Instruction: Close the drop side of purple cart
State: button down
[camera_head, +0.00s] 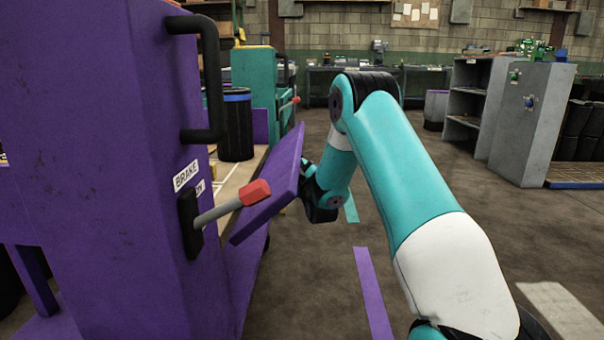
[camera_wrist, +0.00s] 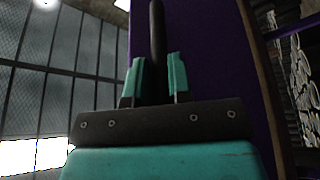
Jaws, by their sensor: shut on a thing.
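The purple cart (camera_head: 120,130) fills the left of the head view. Its purple drop side (camera_head: 272,190) leans outward, partway between hanging and upright, at the edge of the wooden bed (camera_head: 237,178). My gripper is at the outer face of the drop side, partly hidden behind it in the head view. In the wrist view, my gripper (camera_wrist: 156,80) has its two teal fingers closed around a black bar (camera_wrist: 157,35), which looks like a handle. A purple surface (camera_wrist: 205,55) stands behind the bar.
A brake lever with a red tip (camera_head: 255,192) juts from the cart's end near the drop side. A dark bin with a blue rim (camera_head: 237,125) stands behind the end panel. A teal cart (camera_head: 256,80) is beyond. Floor on the right is open up to grey shelving (camera_head: 530,125).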

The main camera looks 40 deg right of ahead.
aim_at(283, 157)
jog(key=shift+d, duration=0.1)
jog(key=shift+w+a+r+n+y, duration=0.2)
jog(key=shift+a+r+n+y, duration=0.1)
jog(key=shift+r+n, duration=0.3)
jog(key=w+a+r+n+p, duration=0.1)
jog(key=r+n, duration=0.1)
jog(key=w+a+r+n+g+y+p, duration=0.1)
jog(key=r+n+p, duration=0.1)
jog(key=w+a+r+n+p, duration=0.1)
jog(key=r+n+p, duration=0.1)
jog(key=shift+w+a+g+y, duration=0.2)
jog(key=shift+a+g+y, duration=0.1)
jog(key=shift+a+g, duration=0.1)
jog(key=shift+w+a+r+n+p, duration=0.4)
jog(key=shift+n+p, duration=0.3)
jog(key=shift+p, duration=0.4)
jog(key=shift+w+a+n+g+y+p, duration=0.3)
jog(key=shift+w+a+n+g+p, duration=0.35)
jog(key=shift+p, duration=0.3)
jog(key=shift+a, duration=0.1)
jog(key=c, duration=1.1)
grip_release()
jog(key=shift+w+a, duration=0.1)
